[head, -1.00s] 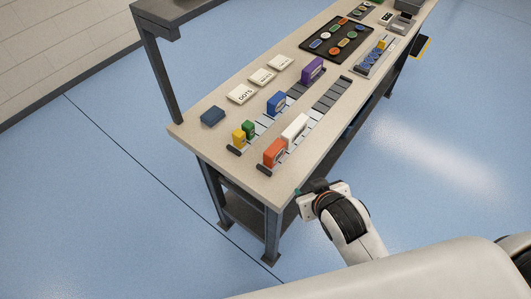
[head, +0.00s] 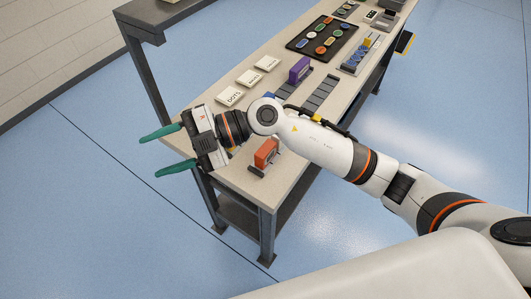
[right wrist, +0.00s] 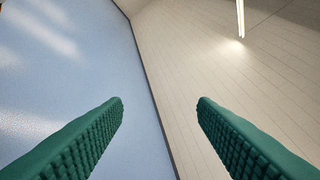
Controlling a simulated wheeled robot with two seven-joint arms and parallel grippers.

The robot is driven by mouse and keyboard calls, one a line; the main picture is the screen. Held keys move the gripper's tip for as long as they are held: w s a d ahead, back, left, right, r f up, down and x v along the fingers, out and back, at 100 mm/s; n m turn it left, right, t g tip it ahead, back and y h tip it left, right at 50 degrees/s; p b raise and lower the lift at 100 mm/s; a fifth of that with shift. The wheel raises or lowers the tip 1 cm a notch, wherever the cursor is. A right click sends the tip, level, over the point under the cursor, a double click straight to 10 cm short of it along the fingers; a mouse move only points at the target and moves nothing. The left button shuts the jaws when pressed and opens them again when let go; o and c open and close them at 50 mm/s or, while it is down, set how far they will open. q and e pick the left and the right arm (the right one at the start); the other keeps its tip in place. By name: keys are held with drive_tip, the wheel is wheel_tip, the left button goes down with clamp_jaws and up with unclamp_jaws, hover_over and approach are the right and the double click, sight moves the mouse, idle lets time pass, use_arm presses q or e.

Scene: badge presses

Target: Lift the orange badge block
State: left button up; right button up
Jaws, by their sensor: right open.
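The orange badge block (head: 266,152) stands upright on the near end of the bench, just below my right forearm in the head view. My right gripper (head: 168,152) is open and empty, with green fingers spread and pointing left past the bench's end, to the left of the orange block. In the right wrist view the open green fingers (right wrist: 160,105) have only floor and wall between and beyond them. My right arm hides most of the other blocks near the orange one; part of a blue block (head: 268,95) shows. My left gripper is not in view.
A purple block (head: 300,69) stands farther along the bench (head: 318,71). White labelled boxes (head: 230,96) lie along its left side. A black tray (head: 297,45) of coloured badges lies farther back. A dark shelf post (head: 145,75) rises at the left edge.

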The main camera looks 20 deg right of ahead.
wheel_tip(320, 180, down, 5)
drive_tip(key=w+d+h, duration=0.1)
drive_tip(key=d+h, duration=0.2)
drive_tip(key=h, duration=0.1)
drive_tip(key=m+h, duration=0.3)
drive_tip(key=h, duration=0.9)
hover_over(266, 148)
drive_tip(key=shift+t, duration=0.3)
wheel_tip(266, 148, down, 4)
drive_tip(key=shift+w+f, duration=0.1)
drive_tip(key=shift+d+f+h, duration=0.1)
drive_tip(key=shift+d+h, duration=0.2)
wheel_tip(266, 148, down, 6)
drive_tip(key=shift+p, duration=1.05)
drive_tip(key=shift+a+f+p, duration=0.2)
drive_tip(key=shift+f+p, duration=0.25)
drive_tip(key=shift+f, duration=0.15)
drive_tip(key=f, duration=0.1)
drive_tip(key=f+p, duration=0.1)
drive_tip(key=f, duration=0.1)
drive_tip(key=shift+a+f, duration=0.2)
drive_tip(key=shift+f, duration=0.45)
